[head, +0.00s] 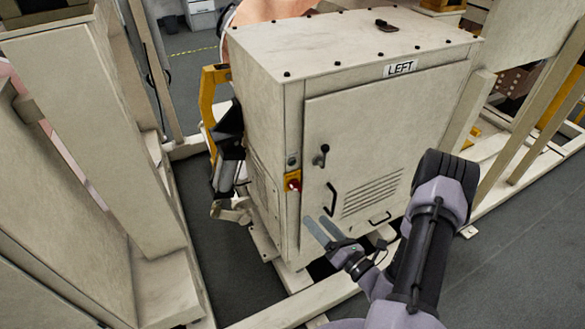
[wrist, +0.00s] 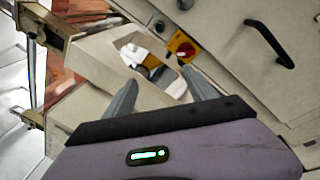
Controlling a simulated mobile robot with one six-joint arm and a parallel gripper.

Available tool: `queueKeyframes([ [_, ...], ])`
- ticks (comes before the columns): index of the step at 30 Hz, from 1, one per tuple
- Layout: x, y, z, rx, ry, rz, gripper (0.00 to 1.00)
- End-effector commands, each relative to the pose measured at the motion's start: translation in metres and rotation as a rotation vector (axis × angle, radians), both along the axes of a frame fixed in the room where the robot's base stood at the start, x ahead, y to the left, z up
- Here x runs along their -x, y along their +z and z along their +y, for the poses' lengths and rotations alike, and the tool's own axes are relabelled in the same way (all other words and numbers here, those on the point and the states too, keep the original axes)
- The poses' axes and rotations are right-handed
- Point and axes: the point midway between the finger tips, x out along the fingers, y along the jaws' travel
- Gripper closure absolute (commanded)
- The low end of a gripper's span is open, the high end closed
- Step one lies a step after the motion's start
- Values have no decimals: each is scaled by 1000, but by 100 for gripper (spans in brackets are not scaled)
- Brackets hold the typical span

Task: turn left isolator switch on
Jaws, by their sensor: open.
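The isolator switch (head: 293,181) is a red knob on a yellow plate. It sits on the left edge of the front of the cream cabinet labelled LEFT (head: 310,240). In the wrist view the isolator switch (wrist: 184,47) shows up ahead, just beyond the right fingertip. I cannot tell which way the knob is turned. My gripper (head: 316,218) is open and empty, below and to the right of the switch in the head view, in front of the lower door. Both fingers of my gripper (wrist: 160,75) show in the wrist view, apart, touching nothing that I can see.
A black curved door handle (head: 331,199) and a small black latch (head: 321,156) stand out from the door near the switch. A louvred vent (head: 372,194) is to the right. Cream floor beams (head: 290,312) run below the cabinet. Dark floor lies open at the lower right.

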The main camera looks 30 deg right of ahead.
Motion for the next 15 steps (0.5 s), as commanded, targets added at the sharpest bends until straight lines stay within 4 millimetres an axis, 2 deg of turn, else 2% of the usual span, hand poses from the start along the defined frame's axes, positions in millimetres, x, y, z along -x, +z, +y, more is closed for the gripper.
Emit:
queueKeyframes([
  [1, 9, -13, -11, -38, -73, 29, 35],
  [3, 16, -28, -22, -67, -141, 54, 35],
  [5, 15, -34, -25, -74, -162, 63, 35],
  [8, -3, -35, -24, -73, -159, 61, 35],
  [15, -76, -34, -19, -71, -154, 57, 35],
])
